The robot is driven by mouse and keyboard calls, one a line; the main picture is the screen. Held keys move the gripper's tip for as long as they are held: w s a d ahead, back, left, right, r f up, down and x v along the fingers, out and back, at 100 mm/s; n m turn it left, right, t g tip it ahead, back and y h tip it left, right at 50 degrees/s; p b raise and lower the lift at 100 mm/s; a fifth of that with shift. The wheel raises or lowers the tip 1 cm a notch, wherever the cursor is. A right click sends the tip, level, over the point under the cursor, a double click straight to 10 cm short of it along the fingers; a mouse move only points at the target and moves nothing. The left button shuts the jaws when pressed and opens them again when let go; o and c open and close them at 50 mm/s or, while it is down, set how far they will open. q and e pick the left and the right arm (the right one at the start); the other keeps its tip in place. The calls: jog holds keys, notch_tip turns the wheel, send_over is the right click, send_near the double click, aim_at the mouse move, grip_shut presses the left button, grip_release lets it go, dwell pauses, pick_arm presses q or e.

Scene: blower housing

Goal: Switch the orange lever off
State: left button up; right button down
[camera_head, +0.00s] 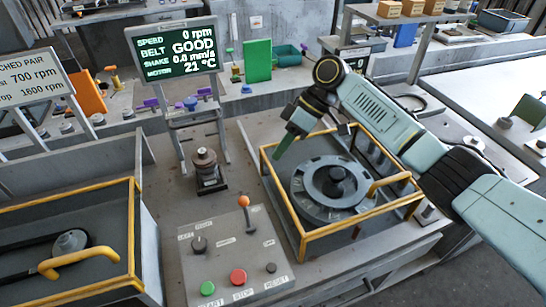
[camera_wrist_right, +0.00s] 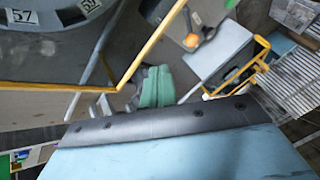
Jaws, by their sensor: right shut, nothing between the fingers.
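The orange lever (camera_head: 244,204) is a short stick with an orange ball on top. It stands on the grey control panel (camera_head: 216,262), with its ball toward the panel's far edge. The ball also shows in the right wrist view (camera_wrist_right: 191,40). My right gripper (camera_head: 283,147) has green fingers and is shut and empty. It hangs near the left far corner of the yellow-edged housing, behind and to the right of the lever, clear of it. Its fingers also show in the right wrist view (camera_wrist_right: 157,86). My left gripper is not in view.
The panel carries a black knob (camera_head: 199,243), a green button (camera_head: 207,288) and a red button (camera_head: 238,277). The yellow-framed housing (camera_head: 301,222) holds a grey wheel (camera_head: 306,181). A display (camera_head: 174,51) reads 0 rpm. A yellow-handled guard (camera_head: 82,262) stands left.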

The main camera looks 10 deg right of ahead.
aim_at(247, 214)
jog(key=shift+s+a+f+p, duration=0.35)
jog(key=shift+s+a+f, duration=0.45)
jog(key=shift+a+f, duration=0.3)
jog(key=shift+s+a+f+p, duration=0.4)
jog(key=shift+s+a+f, duration=0.5)
jog(key=shift+a, duration=0.3)
jog(key=shift+s+a+f+p, duration=0.35)
jog(key=shift+s+a+f, duration=0.4)
jog(key=shift+a+f, duration=0.35)
jog(key=shift+r, duration=0.2)
